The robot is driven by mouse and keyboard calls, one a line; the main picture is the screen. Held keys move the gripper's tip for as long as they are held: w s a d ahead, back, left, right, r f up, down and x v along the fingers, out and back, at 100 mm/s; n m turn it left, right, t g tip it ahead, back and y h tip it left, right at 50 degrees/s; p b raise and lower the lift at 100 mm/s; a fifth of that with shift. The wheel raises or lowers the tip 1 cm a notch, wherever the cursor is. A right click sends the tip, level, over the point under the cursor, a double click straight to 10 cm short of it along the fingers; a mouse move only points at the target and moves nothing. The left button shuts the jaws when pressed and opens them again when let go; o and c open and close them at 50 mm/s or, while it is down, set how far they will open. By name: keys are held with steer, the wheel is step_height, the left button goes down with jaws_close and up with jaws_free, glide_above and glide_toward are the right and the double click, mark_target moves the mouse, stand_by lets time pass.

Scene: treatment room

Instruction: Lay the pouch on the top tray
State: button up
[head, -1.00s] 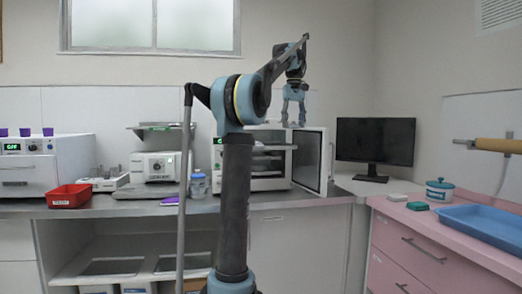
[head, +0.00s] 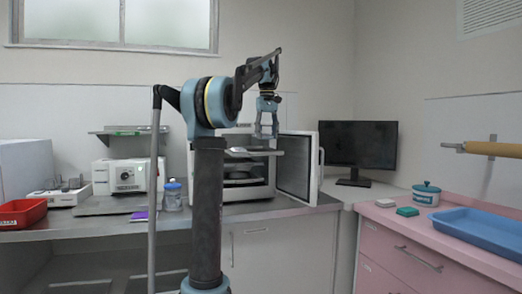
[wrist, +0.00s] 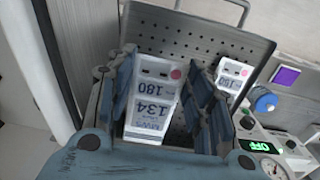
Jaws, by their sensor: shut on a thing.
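My gripper (wrist: 162,105) is shut on a white pouch (wrist: 153,95) marked 134 and 180 with a red dot, seen between the fingers in the wrist view. The perforated metal top tray (wrist: 200,45) lies behind and below it; the gap between pouch and tray cannot be judged. A second, similar pouch (wrist: 234,75) lies at the tray's right side. In the head view, my gripper (head: 267,137) points down in front of the open sterilizer (head: 205,163), over the tray (head: 266,152) at its upper opening. The held pouch is not clear there.
The sterilizer's open door (head: 297,168) stands close to the right of my gripper. A blue-lidded jar (head: 173,197) and a purple item (head: 139,216) are on the counter at left. A monitor (head: 358,147) and blue tray (head: 485,232) are at right.

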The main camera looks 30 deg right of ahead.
steer(key=shift+a+f, duration=0.15)
steer(key=shift+f, duration=2.75)
steer(key=o, duration=0.9)
steer(key=shift+o, duration=0.2)
step_height(320, 180, up, 12)
steer(key=shift+r, duration=0.1)
